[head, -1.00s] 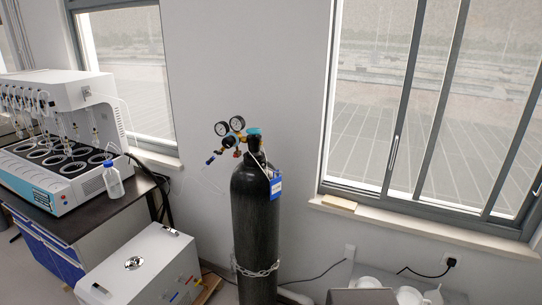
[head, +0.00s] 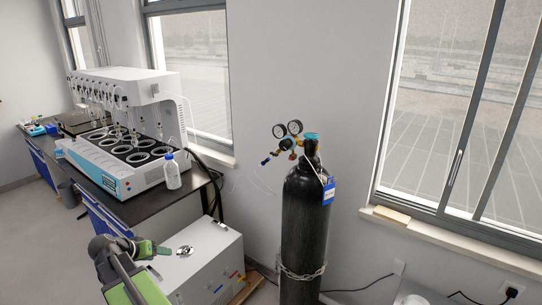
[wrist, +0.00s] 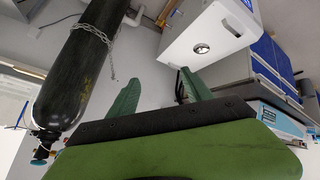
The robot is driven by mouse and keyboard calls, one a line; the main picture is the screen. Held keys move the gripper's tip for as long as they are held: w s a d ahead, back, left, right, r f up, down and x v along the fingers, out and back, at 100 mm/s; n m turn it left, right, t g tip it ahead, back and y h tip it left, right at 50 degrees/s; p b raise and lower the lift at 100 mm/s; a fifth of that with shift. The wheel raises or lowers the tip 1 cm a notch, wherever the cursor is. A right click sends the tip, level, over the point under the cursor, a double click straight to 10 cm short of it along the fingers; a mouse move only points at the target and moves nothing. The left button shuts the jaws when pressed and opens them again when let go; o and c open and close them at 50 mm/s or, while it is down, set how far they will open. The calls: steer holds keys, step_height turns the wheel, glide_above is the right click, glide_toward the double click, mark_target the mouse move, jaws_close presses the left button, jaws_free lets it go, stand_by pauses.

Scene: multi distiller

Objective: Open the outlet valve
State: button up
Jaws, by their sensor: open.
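A black gas cylinder (head: 305,220) stands upright by the wall in the head view. Its neck bears a regulator (head: 290,143) with two round gauges. I cannot tell from the pictures which is the outlet valve, or how far either is turned. My gripper (wrist: 161,73) is open and empty, with two green fingers apart in the wrist view. There, the cylinder (wrist: 82,70) appears upside down to its left, with a knob (wrist: 40,155) low down.
A white box (head: 205,262) stands on the floor left of the cylinder, near my arm. A black bench (head: 190,198) carries a white multi-place distiller (head: 160,92) and a bottle (head: 172,175). A chain (head: 300,272) circles the cylinder. Windows and a sill (head: 450,238) are to the right.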

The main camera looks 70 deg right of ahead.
steer(key=s+d+r+m+g+h, duration=0.1)
steer(key=s+d+r+m+h, duration=0.3)
steer(key=d, duration=0.6)
steer(key=s+d+r+m+g+h, duration=0.15)
steer(key=s+d+r, duration=0.35)
steer(key=d, duration=0.6)
steer(key=m+g+h, duration=0.2)
steer(key=m+h, duration=0.1)
steer(key=m, duration=0.2)
glide_toward(275, 154)
steer(key=x, duration=0.8)
steer(key=shift+w+p, duration=0.3)
steer(key=shift+p, duration=0.15)
steer(key=shift+d+f, duration=0.1)
steer(key=shift+f, duration=0.05)
steer(key=shift+c, duration=0.2)
